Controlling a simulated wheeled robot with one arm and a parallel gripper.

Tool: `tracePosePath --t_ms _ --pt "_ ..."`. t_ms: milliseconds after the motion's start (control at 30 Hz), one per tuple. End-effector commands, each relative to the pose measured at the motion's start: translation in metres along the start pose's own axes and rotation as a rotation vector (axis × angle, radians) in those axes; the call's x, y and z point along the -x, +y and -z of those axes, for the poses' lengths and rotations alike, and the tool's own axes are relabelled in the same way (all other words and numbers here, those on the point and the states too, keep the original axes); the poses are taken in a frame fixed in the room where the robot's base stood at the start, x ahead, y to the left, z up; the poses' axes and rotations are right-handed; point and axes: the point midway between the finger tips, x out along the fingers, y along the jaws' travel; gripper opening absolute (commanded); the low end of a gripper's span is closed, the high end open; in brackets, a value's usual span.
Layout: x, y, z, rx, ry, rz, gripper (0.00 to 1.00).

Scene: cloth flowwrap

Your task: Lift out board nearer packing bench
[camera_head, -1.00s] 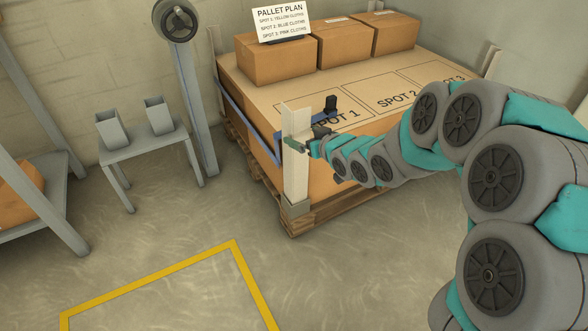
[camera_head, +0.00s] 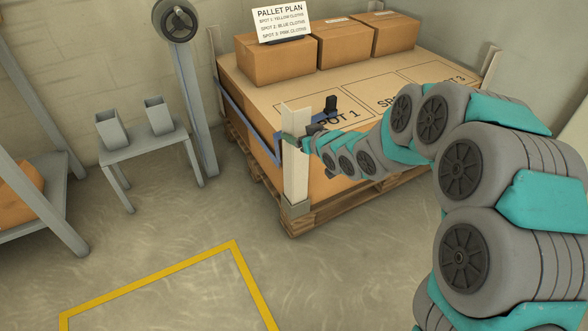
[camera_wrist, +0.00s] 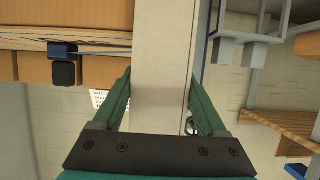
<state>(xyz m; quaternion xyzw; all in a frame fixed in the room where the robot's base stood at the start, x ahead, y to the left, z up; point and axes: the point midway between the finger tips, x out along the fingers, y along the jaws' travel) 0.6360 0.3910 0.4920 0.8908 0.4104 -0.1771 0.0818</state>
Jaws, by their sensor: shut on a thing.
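A tall pale corner board (camera_head: 296,180) stands upright at the near corner of the loaded pallet (camera_head: 310,215). My gripper (camera_head: 290,141) is shut on it in its upper part, from the right side. In the wrist view the board (camera_wrist: 160,45) runs between the two green fingers of my gripper (camera_wrist: 160,85), which press on its edges. The board's foot is at the pallet corner, in what looks like a pale holder.
A blue strap (camera_head: 235,108) with a black buckle (camera_head: 331,103) is at the load. Boxes (camera_head: 275,62) and a plan sign (camera_head: 281,22) stand on top. A small grey table (camera_head: 145,137) stands left; a grey bench (camera_head: 35,222) is farther left. Floor in front is clear.

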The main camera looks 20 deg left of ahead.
Motion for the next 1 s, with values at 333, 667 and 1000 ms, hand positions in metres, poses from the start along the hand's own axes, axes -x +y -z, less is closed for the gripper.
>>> tracePosePath --t_ms 333,667,1000 --pt "0.000 0.000 0.000 0.000 0.000 0.000 0.09" --pt "0.000 0.000 0.000 0.000 0.000 0.000 0.00" --pt "0.004 0.000 0.013 0.001 0.004 0.000 0.00"
